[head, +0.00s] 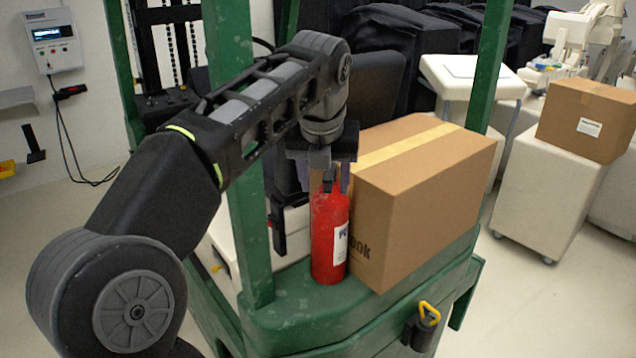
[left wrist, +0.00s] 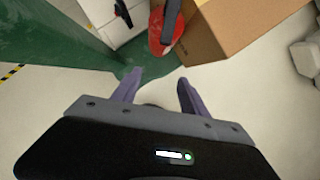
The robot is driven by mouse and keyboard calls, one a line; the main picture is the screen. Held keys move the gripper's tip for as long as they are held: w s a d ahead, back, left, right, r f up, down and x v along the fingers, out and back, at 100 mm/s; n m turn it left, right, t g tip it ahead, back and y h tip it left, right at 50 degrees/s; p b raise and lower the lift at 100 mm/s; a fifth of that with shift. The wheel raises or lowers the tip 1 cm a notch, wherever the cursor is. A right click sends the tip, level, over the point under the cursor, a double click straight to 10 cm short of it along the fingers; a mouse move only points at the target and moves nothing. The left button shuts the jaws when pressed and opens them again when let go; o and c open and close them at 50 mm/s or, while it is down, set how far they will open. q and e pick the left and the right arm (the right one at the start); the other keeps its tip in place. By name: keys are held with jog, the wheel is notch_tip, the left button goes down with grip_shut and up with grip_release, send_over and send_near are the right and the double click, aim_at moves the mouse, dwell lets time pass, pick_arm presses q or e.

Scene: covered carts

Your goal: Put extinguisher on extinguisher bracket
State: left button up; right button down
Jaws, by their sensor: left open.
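A red extinguisher (head: 324,240) with a white label stands upright on the green cart (head: 300,305), close beside a cardboard box. It also shows at the top of the left wrist view (left wrist: 157,38), with a black part at its top. My left gripper (head: 328,178) is open at the extinguisher's top in the head view. In the left wrist view its fingers (left wrist: 159,80) are apart with nothing between them, and the extinguisher lies beyond the tips. I cannot tell for certain which fitting is the extinguisher bracket; a black upright piece (head: 278,226) is left of the extinguisher. My right gripper is not in view.
The cardboard box (head: 420,200) crowds the extinguisher's right side. Green posts (head: 238,150) rise around the cart. A black holder with a yellow loop (head: 423,325) is on the cart's front. Another box (head: 590,118) sits on a white cabinet (head: 545,185).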

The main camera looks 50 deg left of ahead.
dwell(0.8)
pick_arm(q)
jog(key=w+d+f+n+h, duration=0.25)
jog(key=w+d+f, duration=0.25)
jog(key=f, duration=0.6)
jog(key=w+d+f+n+h, duration=0.1)
jog(key=w+d+f+n, duration=0.4)
jog(key=f, duration=0.6)
jog(key=d+f+n+g+h, duration=0.15)
jog(key=d+f+n, duration=0.25)
jog(key=d+f, duration=0.85)
jog(key=s+d+f+n+h, duration=0.1)
jog(key=s+d+f+n, duration=0.3)
jog(key=f, duration=0.4)
jog(key=s+d+f+n+h, duration=0.1)
jog(key=s+d+f+n, duration=0.3)
jog(key=f, duration=0.3)
jog(key=s+d+f+n+g, duration=0.1)
jog(key=s+d+f+n, duration=0.2)
jog(key=s, duration=0.5)
jog(key=s+d+f+n, duration=0.3)
jog(key=s+f+n, duration=0.3)
jog(key=s+n, duration=0.1)
jog(key=shift+s+n+g, duration=0.35)
jog(key=shift+s, duration=0.4)
jog(key=shift+w, duration=0.1)
